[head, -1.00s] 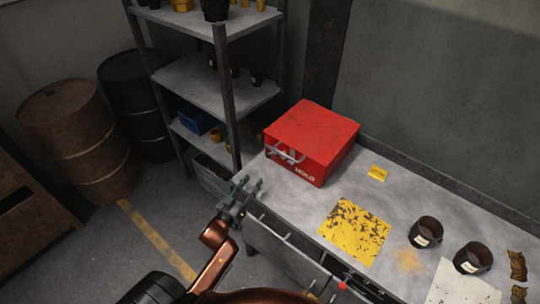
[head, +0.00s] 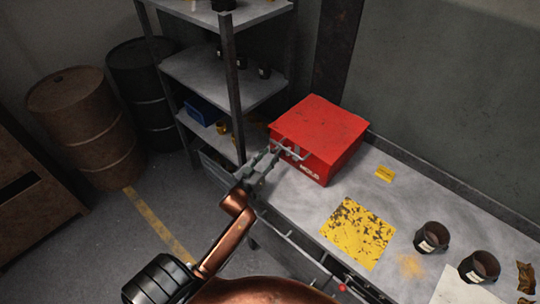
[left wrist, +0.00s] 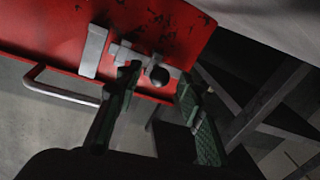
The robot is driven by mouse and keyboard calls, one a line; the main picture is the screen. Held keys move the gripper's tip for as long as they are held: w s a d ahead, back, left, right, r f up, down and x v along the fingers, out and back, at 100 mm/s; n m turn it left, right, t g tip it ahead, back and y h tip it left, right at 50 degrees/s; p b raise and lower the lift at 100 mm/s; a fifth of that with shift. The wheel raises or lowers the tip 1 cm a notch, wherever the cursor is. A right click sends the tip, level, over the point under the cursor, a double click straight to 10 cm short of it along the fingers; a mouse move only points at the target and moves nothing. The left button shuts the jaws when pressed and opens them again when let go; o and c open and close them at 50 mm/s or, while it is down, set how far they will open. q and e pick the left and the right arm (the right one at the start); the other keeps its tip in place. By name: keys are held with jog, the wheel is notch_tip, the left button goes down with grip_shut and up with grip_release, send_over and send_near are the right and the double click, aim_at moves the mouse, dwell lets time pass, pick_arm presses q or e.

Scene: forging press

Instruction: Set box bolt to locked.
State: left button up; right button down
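The red box (head: 322,138) stands on the grey workbench. Its front carries a silver bolt (head: 291,149) with metal fittings. In the left wrist view the box's red face (left wrist: 50,25) fills the upper left. There a bolt bar with a dark round knob (left wrist: 159,75) lies between my finger tips. A flat silver plate (left wrist: 94,50) sits to its left. My left gripper (head: 268,160) is at the box's front; its two green-grey fingers (left wrist: 157,92) are apart, one on each side of the knob. I cannot tell whether they touch it. My right gripper is not in view.
A rail (head: 300,245) runs along the workbench's front edge. A yellow worn plate (head: 357,232), a small yellow tag (head: 384,174) and two dark cups (head: 431,237) are right of the box. A metal shelf (head: 215,75) stands behind left, with barrels (head: 85,125) beyond.

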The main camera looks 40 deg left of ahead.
pick_arm(q)
grip_shut()
dwell(0.4)
jog(key=shift+d, duration=0.1)
